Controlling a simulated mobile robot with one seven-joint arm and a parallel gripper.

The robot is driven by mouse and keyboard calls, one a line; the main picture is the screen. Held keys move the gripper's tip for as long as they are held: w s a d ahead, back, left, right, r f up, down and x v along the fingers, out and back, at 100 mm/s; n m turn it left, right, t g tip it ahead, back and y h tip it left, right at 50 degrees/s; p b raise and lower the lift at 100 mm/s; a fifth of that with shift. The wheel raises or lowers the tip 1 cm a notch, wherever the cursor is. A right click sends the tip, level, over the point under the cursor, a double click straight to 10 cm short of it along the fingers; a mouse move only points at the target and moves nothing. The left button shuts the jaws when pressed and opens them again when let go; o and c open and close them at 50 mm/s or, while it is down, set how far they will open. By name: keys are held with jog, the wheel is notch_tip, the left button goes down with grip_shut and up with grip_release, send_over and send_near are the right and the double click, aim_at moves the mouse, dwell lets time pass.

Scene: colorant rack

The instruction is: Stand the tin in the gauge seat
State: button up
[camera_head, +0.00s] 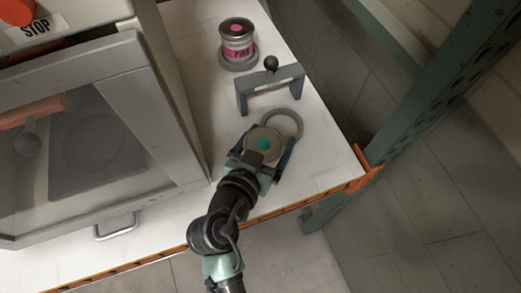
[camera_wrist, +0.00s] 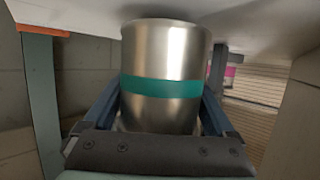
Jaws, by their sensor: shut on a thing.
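My gripper (camera_head: 266,141) is shut on a silver tin (camera_head: 255,151) with a teal dot on its lid, near the front of the white worktop. In the wrist view the tin (camera_wrist: 165,55) is upright between the blue fingers, with a teal band round it. A grey ring (camera_head: 297,120), which looks like a seat, lies just behind and right of the tin in the head view. The tin overlaps the ring's near left part there. Its base is hidden, so I cannot tell its height above the worktop.
A grey arch (camera_head: 243,98) with a black knob stands behind the ring. Behind it, a tin with a pink label (camera_head: 238,47) stands on a round grey base (camera_head: 238,64). A grey cabinet (camera_head: 185,85) is close on the left. The worktop's orange edge (camera_head: 330,192) is in front.

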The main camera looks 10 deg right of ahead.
jog(key=w+d, duration=0.2)
jog(key=w, duration=0.1)
jog(key=w+d+p, duration=0.1)
jog(key=w+d, duration=0.1)
jog(key=w, duration=0.1)
jog(key=w+d+p, duration=0.1)
jog(key=w+d, duration=0.1)
jog(key=w, duration=0.1)
jog(key=shift+r, duration=0.1)
jog(key=shift+f, duration=0.8)
jog(key=shift+f, duration=0.2)
jog(key=o, duration=1.5)
jog(key=shift+r, duration=0.25)
jog(key=shift+s+a, duration=0.15)
jog(key=shift+s, duration=0.1)
jog(key=b+v, duration=0.2)
jog(key=v, duration=0.9)
jog(key=shift+s+a+r, duration=0.1)
jog(key=shift+s, duration=0.05)
